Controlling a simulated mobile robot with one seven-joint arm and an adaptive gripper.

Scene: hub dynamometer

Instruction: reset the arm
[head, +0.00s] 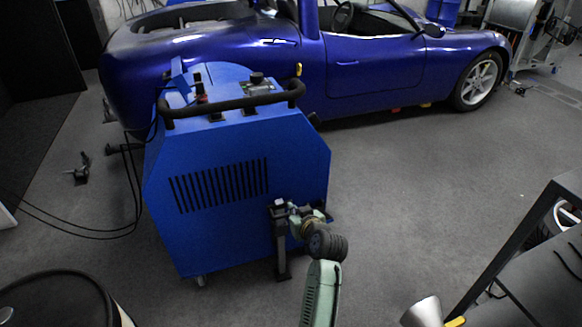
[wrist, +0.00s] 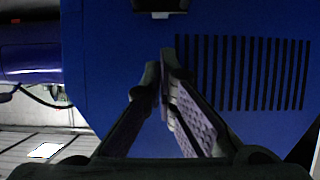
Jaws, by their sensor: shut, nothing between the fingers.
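My gripper (wrist: 160,70) shows in the wrist view with its two fingers drawn together at the tips and nothing between them. The fingers point toward the blue panel of the dynamometer cabinet (wrist: 110,60). Whether they touch it I cannot tell. In the head view my pale green arm reaches up from the bottom to the lower right of the blue cabinet (head: 230,235). The fingertips are hard to make out there against the dark parts of the wrist.
The cabinet has a black handlebar (head: 235,103) and vent slots (head: 218,186). A blue car (head: 385,70) stands behind it. Black cables (head: 85,236) lie on the floor at left. A dark-framed table (head: 520,235) is at right, a round drum (head: 55,300) at lower left. Floor right of the cabinet is clear.

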